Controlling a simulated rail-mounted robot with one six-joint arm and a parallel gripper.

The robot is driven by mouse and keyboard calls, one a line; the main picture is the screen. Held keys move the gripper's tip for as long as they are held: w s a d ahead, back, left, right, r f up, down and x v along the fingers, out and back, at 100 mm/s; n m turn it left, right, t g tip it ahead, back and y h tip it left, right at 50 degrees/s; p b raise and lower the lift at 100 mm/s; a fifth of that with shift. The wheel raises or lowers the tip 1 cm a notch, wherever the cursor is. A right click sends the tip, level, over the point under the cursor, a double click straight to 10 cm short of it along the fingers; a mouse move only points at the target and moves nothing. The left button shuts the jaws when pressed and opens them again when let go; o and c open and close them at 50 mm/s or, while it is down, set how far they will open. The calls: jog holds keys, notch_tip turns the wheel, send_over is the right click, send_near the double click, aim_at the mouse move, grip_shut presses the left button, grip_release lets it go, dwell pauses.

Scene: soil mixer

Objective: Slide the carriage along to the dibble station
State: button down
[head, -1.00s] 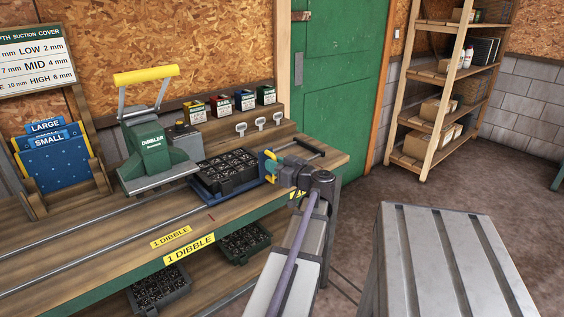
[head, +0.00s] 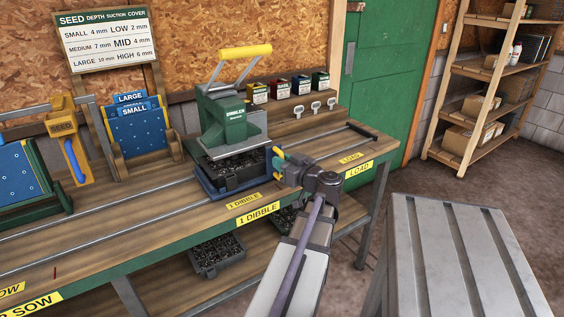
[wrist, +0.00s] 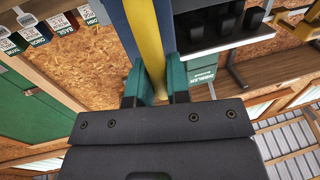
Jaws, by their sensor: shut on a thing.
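The blue carriage (head: 206,184) sits on the two rails of the bench and carries a black cell tray (head: 240,170). It stands at the dibble station, with the tray partly under the green dibbler (head: 222,112), whose yellow-gripped lever is raised. Yellow "1 DIBBLE" labels (head: 258,213) mark the bench front here. My gripper (head: 280,164) is at the carriage's right end, shut on its yellow handle. The wrist view shows the teal fingers (wrist: 157,84) on both sides of the yellow handle (wrist: 148,42). The tray's back part is hidden by the dibbler.
"LOAD" labels (head: 358,169) mark the bench's right end, where the rails (head: 335,138) are clear. Seed packets (head: 280,88) stand behind. To the left are the blue seed plates (head: 135,125) and the yellow seeder (head: 70,150). A grey metal table (head: 455,250) stands at right front.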

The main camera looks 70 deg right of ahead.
jog(key=shift+w+r, duration=0.1)
dwell(0.3)
jog(key=c, duration=1.1)
grip_release()
jog(key=shift+a, duration=0.1)
jog(key=v, duration=1)
jog(key=shift+s+a, duration=0.15)
jog(key=shift+s, duration=0.2)
